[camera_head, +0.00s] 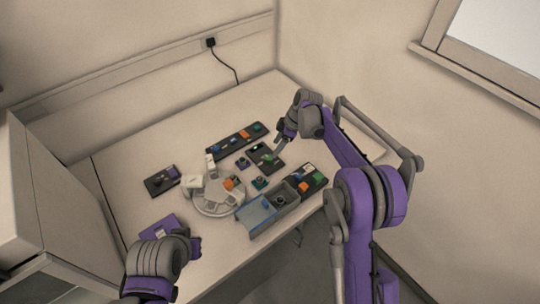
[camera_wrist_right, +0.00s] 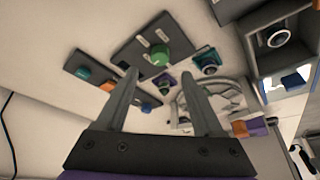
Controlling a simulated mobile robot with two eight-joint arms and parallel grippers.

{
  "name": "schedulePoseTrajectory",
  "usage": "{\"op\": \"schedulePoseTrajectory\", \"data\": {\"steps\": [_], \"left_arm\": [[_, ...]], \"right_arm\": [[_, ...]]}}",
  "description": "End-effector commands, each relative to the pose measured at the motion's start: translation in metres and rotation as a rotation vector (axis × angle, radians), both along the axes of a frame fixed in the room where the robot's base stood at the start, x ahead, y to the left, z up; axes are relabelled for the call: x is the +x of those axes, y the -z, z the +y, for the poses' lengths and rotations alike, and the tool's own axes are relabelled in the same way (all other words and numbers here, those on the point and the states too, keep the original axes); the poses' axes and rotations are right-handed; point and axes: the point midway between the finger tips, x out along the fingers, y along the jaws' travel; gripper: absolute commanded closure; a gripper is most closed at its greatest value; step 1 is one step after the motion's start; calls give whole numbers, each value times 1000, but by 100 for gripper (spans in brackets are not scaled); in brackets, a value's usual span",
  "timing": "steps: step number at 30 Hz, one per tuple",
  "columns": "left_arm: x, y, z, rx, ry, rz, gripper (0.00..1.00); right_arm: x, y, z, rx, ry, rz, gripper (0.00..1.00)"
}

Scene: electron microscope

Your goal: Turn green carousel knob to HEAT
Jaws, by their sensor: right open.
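A green knob (camera_wrist_right: 159,54) sits on a dark panel (camera_wrist_right: 136,44) with small white labels, whose text is too small to read. In the head view this panel (camera_head: 257,150) lies on the table's middle, its knob (camera_head: 267,157) small. My right gripper (camera_head: 279,148) is beside it. In the right wrist view the open fingers of the right gripper (camera_wrist_right: 158,76) point toward the knob, which shows between and just beyond the tips. I cannot tell contact. My left gripper (camera_head: 194,246) is low at the left, over the table's near side; its jaws are unclear.
A round grey-white carousel (camera_head: 218,208) stands left of the panel. A dark strip with coloured knobs (camera_head: 235,141) lies behind. A blue-fronted box (camera_head: 256,216) and another knob panel (camera_head: 318,179) are in front. The table's far right is clear.

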Motion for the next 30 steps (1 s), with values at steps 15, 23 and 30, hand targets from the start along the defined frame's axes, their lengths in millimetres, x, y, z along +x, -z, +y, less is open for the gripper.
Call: {"op": "schedulePoseTrajectory", "data": {"steps": [15,23,30], "left_arm": [[1,-2,0,0,0,-2,100],[1,-2,0,0,0,-2,100],[1,-2,0,0,0,-2,100]], "right_arm": [[4,63,26,0,2,-1,31],[4,64,26,0,3,-1,31],[4,64,26,0,3,-1,73]]}}
